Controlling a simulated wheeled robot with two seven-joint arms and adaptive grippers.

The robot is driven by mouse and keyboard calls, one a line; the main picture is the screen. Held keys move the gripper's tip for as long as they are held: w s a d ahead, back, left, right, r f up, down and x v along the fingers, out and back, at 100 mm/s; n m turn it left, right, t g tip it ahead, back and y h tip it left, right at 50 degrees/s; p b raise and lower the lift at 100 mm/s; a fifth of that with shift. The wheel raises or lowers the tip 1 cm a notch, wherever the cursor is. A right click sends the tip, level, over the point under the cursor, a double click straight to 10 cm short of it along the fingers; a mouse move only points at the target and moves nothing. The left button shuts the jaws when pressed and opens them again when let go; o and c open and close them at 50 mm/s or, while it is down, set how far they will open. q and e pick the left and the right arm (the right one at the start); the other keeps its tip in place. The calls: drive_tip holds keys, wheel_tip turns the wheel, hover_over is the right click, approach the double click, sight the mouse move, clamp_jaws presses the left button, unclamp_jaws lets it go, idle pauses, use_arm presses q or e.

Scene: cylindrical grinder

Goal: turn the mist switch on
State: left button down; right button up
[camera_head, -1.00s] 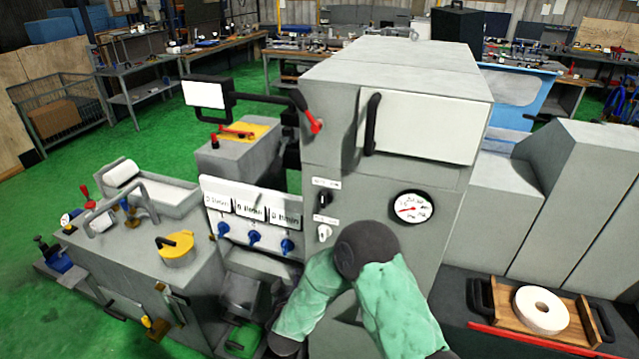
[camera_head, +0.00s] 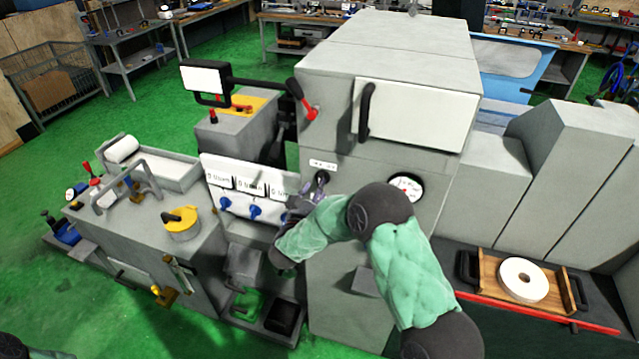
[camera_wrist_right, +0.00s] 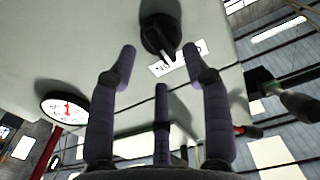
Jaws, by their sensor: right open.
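The grey grinder cabinet (camera_head: 345,95) stands in the middle of the head view. My right gripper (camera_head: 318,186) is at its front face, below a small white label and left of the round gauge (camera_head: 406,186). It hides the switches there. In the right wrist view a black rotary switch (camera_wrist_right: 157,38) with a light pointer mark sits beside a white label (camera_wrist_right: 178,58), whose wording I cannot read. The open fingers of my right gripper (camera_wrist_right: 168,67) point towards the switch, apart from it, with nothing between them. Whether this is the mist switch, I cannot tell. My left gripper is out of view.
A red-tipped lever (camera_head: 308,112) and a black door handle (camera_head: 366,111) stick out above the gripper. A white panel with displays and blue knobs (camera_head: 254,211) is close on the left. A wooden tray (camera_head: 489,279) holding a white wheel (camera_head: 523,280) lies at right.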

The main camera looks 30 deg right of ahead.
drive_tip(key=x, duration=0.3)
drive_tip(key=shift+d, duration=0.1)
clamp_jaws()
drive_tip(key=shift+f+m+b, duration=0.2)
drive_tip(key=shift+m+b, duration=2.8)
drive_tip(key=shift+b, duration=1.6)
drive_tip(key=shift+f+m+b, duration=0.2)
drive_tip(key=shift+m+b, duration=2.8)
drive_tip(key=shift+b, duration=1.55)
